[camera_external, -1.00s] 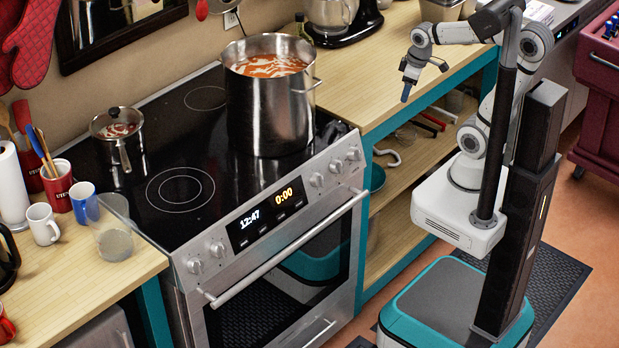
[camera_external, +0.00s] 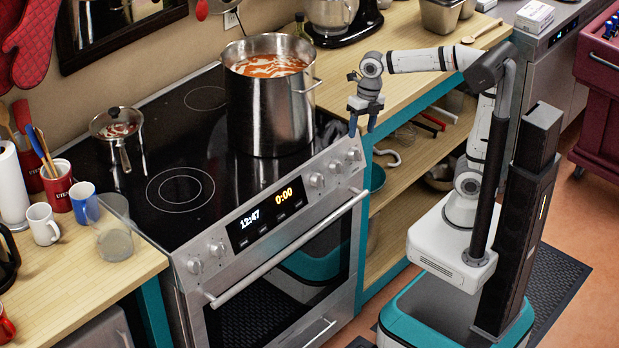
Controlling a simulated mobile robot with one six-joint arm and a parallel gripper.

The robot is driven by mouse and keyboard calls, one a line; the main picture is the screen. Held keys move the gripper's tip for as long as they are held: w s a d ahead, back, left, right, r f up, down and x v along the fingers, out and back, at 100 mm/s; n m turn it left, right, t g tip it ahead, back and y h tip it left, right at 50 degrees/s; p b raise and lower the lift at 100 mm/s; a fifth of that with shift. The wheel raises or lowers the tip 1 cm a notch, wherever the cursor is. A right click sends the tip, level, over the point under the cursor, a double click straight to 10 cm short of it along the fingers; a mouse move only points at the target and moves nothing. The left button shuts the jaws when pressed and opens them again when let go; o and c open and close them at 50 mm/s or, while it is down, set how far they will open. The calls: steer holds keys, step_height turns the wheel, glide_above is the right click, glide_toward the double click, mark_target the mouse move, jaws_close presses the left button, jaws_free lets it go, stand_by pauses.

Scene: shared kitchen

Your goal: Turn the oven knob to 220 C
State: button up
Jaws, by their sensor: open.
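The oven's front panel (camera_external: 265,222) has a display reading 12:47 and 0:00, with two knobs to its left and several to its right. The left knobs are an outer knob (camera_external: 194,266) and an inner knob (camera_external: 217,250). On the right are a knob (camera_external: 316,181), a middle knob (camera_external: 335,167) and an end knob (camera_external: 353,155). My gripper (camera_external: 362,127) is open and empty, its fingers pointing down, just above and beside the end knob near the panel's right corner. I cannot tell whether it touches anything. Knob markings are too small to read.
A large steel pot (camera_external: 268,100) of red soup stands on the cooktop close to my gripper. A small saucepan (camera_external: 118,135) is at the back left. The oven handle (camera_external: 290,250) sticks out below the knobs. The wooden counter (camera_external: 420,45) lies right of the oven.

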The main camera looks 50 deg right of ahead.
mark_target(356, 151)
steer(key=shift+a+f+n, duration=0.2)
steer(key=shift+n, duration=0.2)
steer(key=shift+a+f, duration=0.1)
steer(key=shift+f, duration=0.15)
steer(key=f, duration=0.2)
steer(key=f+b, duration=0.1)
steer(key=f, duration=0.1)
steer(key=a+f+b, duration=0.1)
steer(key=f, duration=0.2)
steer(key=shift+w, duration=0.1)
steer(key=c, duration=1)
steer(key=shift+f+b, duration=0.15)
steer(key=shift+b, duration=0.3)
